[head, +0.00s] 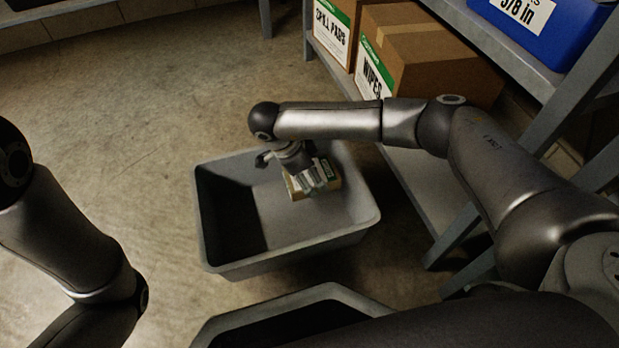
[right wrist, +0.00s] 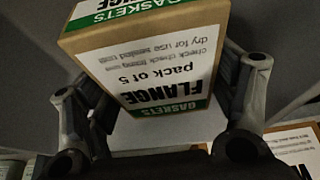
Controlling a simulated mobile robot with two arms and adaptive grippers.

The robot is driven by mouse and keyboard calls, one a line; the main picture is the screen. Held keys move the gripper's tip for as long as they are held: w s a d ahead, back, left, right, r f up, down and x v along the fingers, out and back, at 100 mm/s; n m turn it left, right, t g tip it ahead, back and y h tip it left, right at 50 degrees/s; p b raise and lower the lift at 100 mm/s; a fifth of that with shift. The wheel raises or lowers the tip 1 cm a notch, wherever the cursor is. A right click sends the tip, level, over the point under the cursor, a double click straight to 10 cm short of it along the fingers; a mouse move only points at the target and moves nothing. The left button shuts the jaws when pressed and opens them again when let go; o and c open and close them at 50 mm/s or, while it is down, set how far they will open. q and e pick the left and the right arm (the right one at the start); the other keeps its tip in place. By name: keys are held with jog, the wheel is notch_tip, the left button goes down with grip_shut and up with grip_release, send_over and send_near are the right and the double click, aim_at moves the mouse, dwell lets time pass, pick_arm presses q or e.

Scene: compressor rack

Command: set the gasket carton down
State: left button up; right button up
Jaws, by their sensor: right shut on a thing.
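The gasket carton (head: 330,179) is a small brown box with a white and green label. In the right wrist view the carton (right wrist: 160,62) shows "GASKETS", "FLANGE" and "pack of 5". My right gripper (head: 313,181) is shut on it, with a finger on each side in the right wrist view (right wrist: 165,95). In the head view the carton appears within the rim of a grey tote (head: 290,260), toward its right side. Whether it touches the tote's floor cannot be told. My left gripper is out of view; only part of that arm shows at the left.
A second grey bin (head: 335,290) is partly visible in front. To the right, a metal shelf rack (head: 415,185) holds a wipes carton (head: 430,50), a spill pads carton (head: 333,35) and a blue bin (head: 560,35). The concrete floor (head: 150,110) at the left is clear.

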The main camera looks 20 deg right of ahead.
aim_at(311, 181)
notch_tip(311, 181, down, 4)
jog(key=shift+r+b, duration=0.25)
jog(key=shift+b, duration=0.95)
jog(key=shift+r, duration=0.15)
jog(key=shift+f, duration=0.6)
jog(key=o, duration=1.1)
